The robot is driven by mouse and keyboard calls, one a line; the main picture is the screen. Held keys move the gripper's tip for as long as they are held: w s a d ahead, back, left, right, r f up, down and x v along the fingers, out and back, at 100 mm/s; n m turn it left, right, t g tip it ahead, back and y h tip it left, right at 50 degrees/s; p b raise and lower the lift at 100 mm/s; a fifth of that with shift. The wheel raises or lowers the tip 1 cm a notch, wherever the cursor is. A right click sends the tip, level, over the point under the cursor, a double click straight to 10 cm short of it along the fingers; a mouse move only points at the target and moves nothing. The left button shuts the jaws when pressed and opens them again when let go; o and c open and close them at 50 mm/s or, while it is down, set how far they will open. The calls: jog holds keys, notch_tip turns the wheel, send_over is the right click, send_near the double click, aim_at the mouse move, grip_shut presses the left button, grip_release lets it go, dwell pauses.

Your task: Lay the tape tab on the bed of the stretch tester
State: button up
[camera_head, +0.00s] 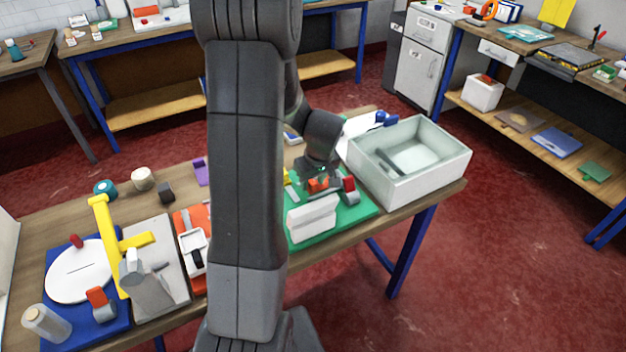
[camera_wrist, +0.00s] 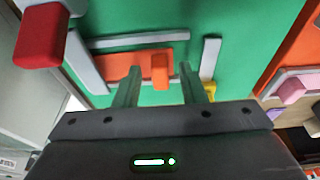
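An orange flat piece with a raised grip (camera_wrist: 160,70), apparently the tape tab, lies among grey rails (camera_wrist: 140,40) on a green board (camera_wrist: 240,30). It also shows in the head view (camera_head: 317,186). The railed green board appears to be the stretch tester's bed; a grey lever with a red end (camera_wrist: 42,36) stands beside the rails. My gripper (camera_wrist: 160,75) is open, with one finger on each side of the raised grip and visible gaps. In the head view my gripper (camera_head: 319,172) is low over the green board (camera_head: 368,208), and my arm hides part of the table.
A large pale bin (camera_head: 440,165) stands right of the green board. A white block (camera_head: 312,218) stands on the board's front part. Left are an orange board (camera_head: 183,222), a grey fixture with a yellow arm (camera_head: 160,290) and a blue board with a white disc (camera_head: 78,270).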

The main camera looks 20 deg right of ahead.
jog(key=shift+r, duration=0.1)
jog(key=v, duration=1.2)
dwell(1.0)
